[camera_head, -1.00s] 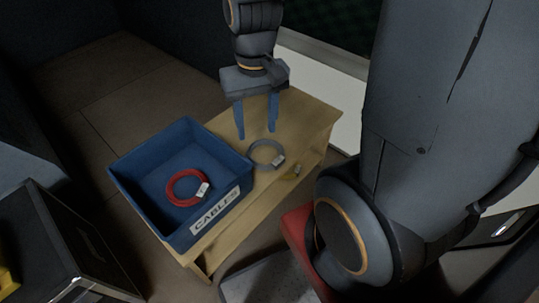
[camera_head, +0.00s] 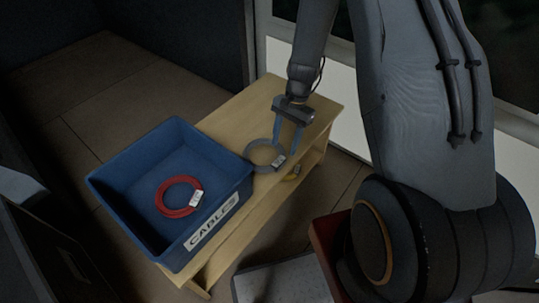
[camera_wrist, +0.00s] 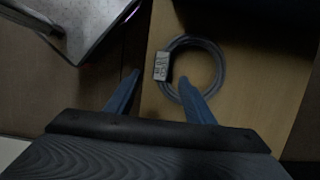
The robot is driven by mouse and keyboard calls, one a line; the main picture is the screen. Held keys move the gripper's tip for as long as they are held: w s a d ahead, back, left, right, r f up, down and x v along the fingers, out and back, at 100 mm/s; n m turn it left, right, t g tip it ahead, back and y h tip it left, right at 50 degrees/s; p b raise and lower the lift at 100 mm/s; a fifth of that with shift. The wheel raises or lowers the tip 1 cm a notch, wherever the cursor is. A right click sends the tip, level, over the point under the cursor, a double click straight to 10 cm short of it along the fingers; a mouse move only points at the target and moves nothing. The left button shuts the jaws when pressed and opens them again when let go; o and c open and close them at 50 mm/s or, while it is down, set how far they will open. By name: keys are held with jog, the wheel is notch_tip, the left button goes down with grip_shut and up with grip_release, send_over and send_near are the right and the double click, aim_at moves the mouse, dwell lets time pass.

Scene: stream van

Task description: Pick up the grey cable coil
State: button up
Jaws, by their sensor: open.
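The grey cable coil (camera_head: 248,157) lies flat on the wooden bench top, just right of the blue crate. It has a pale tag (camera_head: 278,161) on its near right side. In the wrist view the coil (camera_wrist: 222,70) is a ring with its tag (camera_wrist: 161,66) on the left. My gripper (camera_head: 284,143) is open and empty, low at the coil's right side. In the wrist view its fingertips (camera_wrist: 159,78) point at the tagged side: one appears at the ring's inner edge, the other left of the ring. I cannot tell whether they touch it.
A blue crate (camera_head: 127,224) labelled CABLES stands on the bench's left part, with a red cable coil (camera_head: 180,212) inside. The bench top (camera_head: 250,104) behind the coil is clear.

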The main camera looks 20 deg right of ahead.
aim_at(279, 161)
jog(key=x, duration=0.7)
jog(key=shift+a+f, duration=0.1)
jog(key=shift+a, duration=0.05)
grip_shut()
